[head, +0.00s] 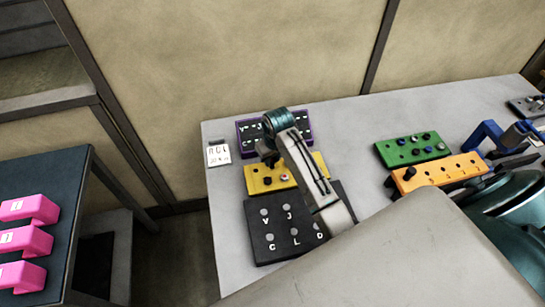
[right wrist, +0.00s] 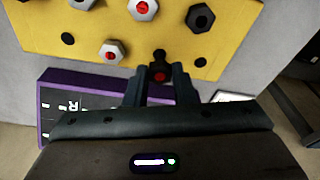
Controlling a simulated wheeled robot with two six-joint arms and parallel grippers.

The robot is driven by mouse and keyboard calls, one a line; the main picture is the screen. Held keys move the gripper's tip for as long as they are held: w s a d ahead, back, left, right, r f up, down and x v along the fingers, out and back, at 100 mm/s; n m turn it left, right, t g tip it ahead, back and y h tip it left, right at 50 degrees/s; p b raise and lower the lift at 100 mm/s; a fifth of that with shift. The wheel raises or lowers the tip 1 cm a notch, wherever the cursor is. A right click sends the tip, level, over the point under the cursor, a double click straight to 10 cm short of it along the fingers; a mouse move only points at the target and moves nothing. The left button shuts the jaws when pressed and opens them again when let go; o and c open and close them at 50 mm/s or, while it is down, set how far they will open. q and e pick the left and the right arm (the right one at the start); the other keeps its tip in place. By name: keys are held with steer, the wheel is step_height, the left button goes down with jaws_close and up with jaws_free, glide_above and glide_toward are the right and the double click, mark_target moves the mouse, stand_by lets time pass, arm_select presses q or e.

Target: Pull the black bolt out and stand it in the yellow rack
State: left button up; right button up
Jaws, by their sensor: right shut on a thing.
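The yellow rack (head: 253,185) lies on the grey table and fills the top of the right wrist view (right wrist: 230,45). My right gripper (head: 267,157) is over its back-left part, pointing down. In the right wrist view the gripper (right wrist: 158,78) is shut on a black bolt (right wrist: 159,58) with a red centre, at the rack's edge. I cannot tell if that bolt is seated in a hole or just above it. Another black bolt (right wrist: 200,18) and several silver bolts stand in the rack, with some empty holes.
A purple-edged board (head: 306,125) lies behind the rack, and a black lettered plate (head: 262,245) in front. Green (head: 440,153) and orange (head: 450,178) racks sit to the right, near a blue fixture (head: 487,133). A white label card (head: 218,153) lies at left.

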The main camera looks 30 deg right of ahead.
steer(key=shift+f, duration=1.05)
steer(key=o, duration=1)
steer(key=shift+o, duration=0.2)
steer(key=shift+r+b, duration=0.5)
step_height(320, 180, up, 10)
steer(key=s+b, duration=0.1)
steer(key=shift+s+f, duration=0.15)
steer(key=shift+s, duration=0.2)
